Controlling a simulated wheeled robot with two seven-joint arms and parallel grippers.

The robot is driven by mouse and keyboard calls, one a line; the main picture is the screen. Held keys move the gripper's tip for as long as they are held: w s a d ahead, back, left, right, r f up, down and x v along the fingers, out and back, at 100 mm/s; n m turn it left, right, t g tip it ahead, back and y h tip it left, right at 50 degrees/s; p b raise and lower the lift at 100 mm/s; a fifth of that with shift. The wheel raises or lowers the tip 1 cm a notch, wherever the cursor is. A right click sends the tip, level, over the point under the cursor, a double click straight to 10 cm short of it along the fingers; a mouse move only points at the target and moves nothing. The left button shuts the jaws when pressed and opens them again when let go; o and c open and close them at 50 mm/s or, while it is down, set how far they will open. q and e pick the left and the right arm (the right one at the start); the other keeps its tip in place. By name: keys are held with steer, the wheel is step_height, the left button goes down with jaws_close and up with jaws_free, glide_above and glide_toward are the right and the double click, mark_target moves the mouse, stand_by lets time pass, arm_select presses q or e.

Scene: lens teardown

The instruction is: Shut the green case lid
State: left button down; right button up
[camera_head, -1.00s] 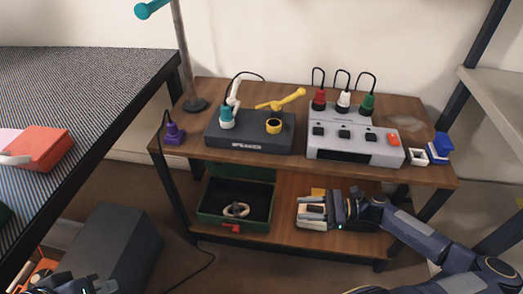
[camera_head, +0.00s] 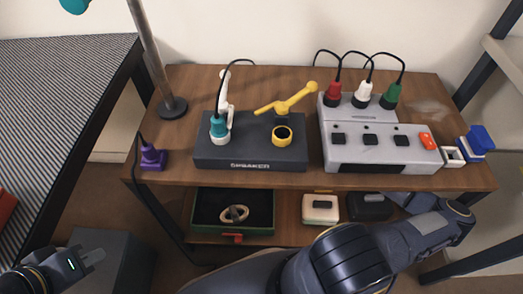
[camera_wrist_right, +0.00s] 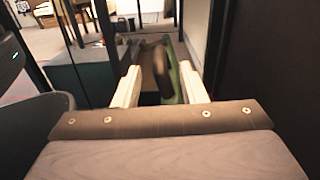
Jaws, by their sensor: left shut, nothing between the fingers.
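The green case (camera_head: 200,230) sits on the lower shelf, with a pale ring-shaped object (camera_head: 234,214) inside and a red latch (camera_head: 232,239) on its front. Its interior is exposed, so it is open; the upper shelf hides its lid. In the right wrist view a green edge (camera_wrist_right: 171,88) shows beyond the fingers; I cannot tell which part it is. My right gripper (camera_wrist_right: 160,72) has its fingers apart. In the head view it is hidden behind the arm and shelf.
A cream box (camera_head: 320,208) and a dark box (camera_head: 368,207) are right of the case. The upper shelf (camera_head: 270,180) overhangs them, bearing a dark unit (camera_head: 250,153) and a grey switch unit (camera_head: 375,155). A striped table (camera_head: 70,90) stands left. My right arm crosses the front.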

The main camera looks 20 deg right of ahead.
steer(key=b+x, duration=0.1)
steer(key=x, duration=0.4)
steer(key=shift+w+a, duration=0.1)
jaws_close()
